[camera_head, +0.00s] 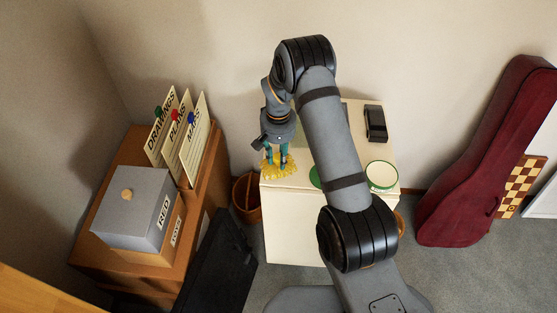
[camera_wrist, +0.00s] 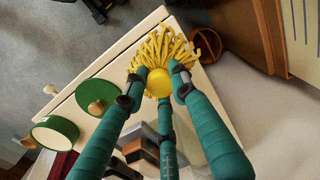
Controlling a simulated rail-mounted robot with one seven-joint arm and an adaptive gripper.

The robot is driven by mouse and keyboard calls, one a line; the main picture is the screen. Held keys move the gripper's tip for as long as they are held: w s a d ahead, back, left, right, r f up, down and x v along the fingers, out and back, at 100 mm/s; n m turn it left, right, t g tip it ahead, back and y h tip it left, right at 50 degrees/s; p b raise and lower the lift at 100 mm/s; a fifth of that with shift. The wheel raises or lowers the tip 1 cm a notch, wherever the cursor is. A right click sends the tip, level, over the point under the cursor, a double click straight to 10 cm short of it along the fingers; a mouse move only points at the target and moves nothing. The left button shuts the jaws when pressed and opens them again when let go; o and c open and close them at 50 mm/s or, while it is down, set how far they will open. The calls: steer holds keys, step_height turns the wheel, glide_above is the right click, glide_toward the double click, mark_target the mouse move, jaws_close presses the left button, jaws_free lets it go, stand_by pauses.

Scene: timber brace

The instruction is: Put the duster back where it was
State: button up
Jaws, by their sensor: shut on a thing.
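The duster (camera_head: 280,170) is a yellow fringed head. It is at the left front corner of the white cabinet top (camera_head: 290,200). My gripper (camera_head: 277,154) points down and its teal fingers are shut on the duster. In the wrist view the fingers (camera_wrist: 160,82) close around the duster's round yellow middle, with the fringe (camera_wrist: 168,45) spreading out beyond them. I cannot tell whether the fringe touches the cabinet top.
A green lid (camera_wrist: 101,94) with a wooden knob and an open green-rimmed tin (camera_head: 382,175) are on the cabinet. A black object (camera_head: 375,123) stands behind.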

mark_target(278, 164)
step_height(278, 164, down, 3)
steer(key=shift+r+p, duration=0.1)
steer(key=shift+p, duration=0.25)
steer(key=shift+f+b, duration=0.3)
steer(key=shift+b, duration=0.05)
steer(key=o, duration=1)
steer(key=shift+r, duration=0.1)
steer(key=shift+o, duration=0.7)
steer(key=shift+r, duration=0.5)
step_height(278, 164, up, 12)
steer(key=shift+f+b, duration=0.25)
steer(key=shift+b, duration=0.55)
